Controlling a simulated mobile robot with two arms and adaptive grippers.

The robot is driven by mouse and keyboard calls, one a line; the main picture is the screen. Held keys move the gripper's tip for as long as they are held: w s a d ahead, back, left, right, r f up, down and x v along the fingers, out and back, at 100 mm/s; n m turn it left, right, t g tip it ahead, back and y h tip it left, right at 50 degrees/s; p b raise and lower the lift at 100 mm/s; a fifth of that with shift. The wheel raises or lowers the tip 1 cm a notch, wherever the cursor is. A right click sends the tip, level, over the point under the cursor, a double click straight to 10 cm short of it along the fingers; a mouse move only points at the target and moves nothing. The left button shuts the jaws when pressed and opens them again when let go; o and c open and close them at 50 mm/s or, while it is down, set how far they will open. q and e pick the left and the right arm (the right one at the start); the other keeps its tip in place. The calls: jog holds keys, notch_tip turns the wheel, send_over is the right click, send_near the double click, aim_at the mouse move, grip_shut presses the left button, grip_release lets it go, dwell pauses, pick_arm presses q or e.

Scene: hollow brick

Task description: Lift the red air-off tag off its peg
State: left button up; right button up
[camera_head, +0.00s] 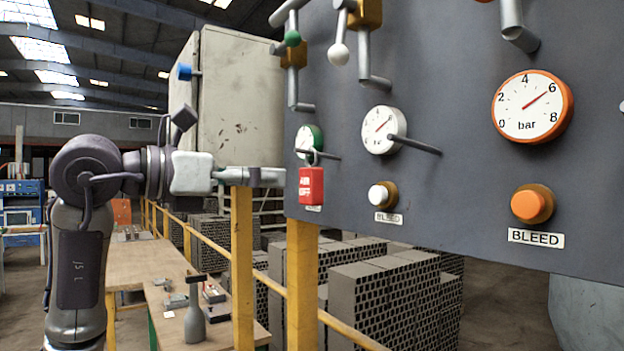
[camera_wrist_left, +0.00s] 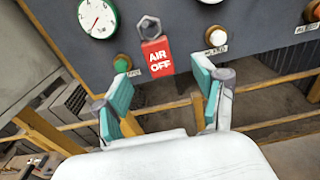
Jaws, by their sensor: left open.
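The red air-off tag (camera_head: 311,186) hangs by a metal loop from a peg (camera_head: 322,154) on the grey panel, below the green-rimmed gauge (camera_head: 309,142). In the left wrist view the tag (camera_wrist_left: 157,58) reads "AIR OFF", with its metal ring (camera_wrist_left: 149,27) above it. My left gripper (camera_head: 276,177) is just left of the tag in the head view. In the left wrist view the gripper (camera_wrist_left: 172,88) has its teal-padded fingers spread wide and empty, with the tag beyond and between them. My right gripper is not in view.
A white bleed button (camera_head: 381,195) is right of the tag, and an orange one (camera_head: 531,204) is farther right. Another bare peg (camera_head: 413,144) sticks out near the middle gauge (camera_head: 384,130). Yellow posts (camera_head: 242,265) and rails stand below. A wooden table (camera_head: 148,262) is lower left.

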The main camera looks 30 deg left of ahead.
aim_at(304, 180)
pick_arm(q)
jog(key=x, duration=0.4)
jog(key=shift+p, duration=0.35)
jog(key=shift+w+d+p, duration=0.15)
jog(key=shift+w+p, duration=0.25)
jog(key=shift+w, duration=0.1)
jog(key=p+x, duration=0.1)
jog(key=x, duration=0.2)
jog(key=shift+w+p, duration=0.35)
jog(key=shift+p, duration=0.05)
jog(key=shift+w+d+f, duration=0.15)
jog(key=shift+w+f, duration=0.05)
jog(key=shift+w, duration=0.2)
jog(key=shift+s, duration=0.2)
jog(key=shift+c, duration=1.6)
jog(key=c, duration=0.8)
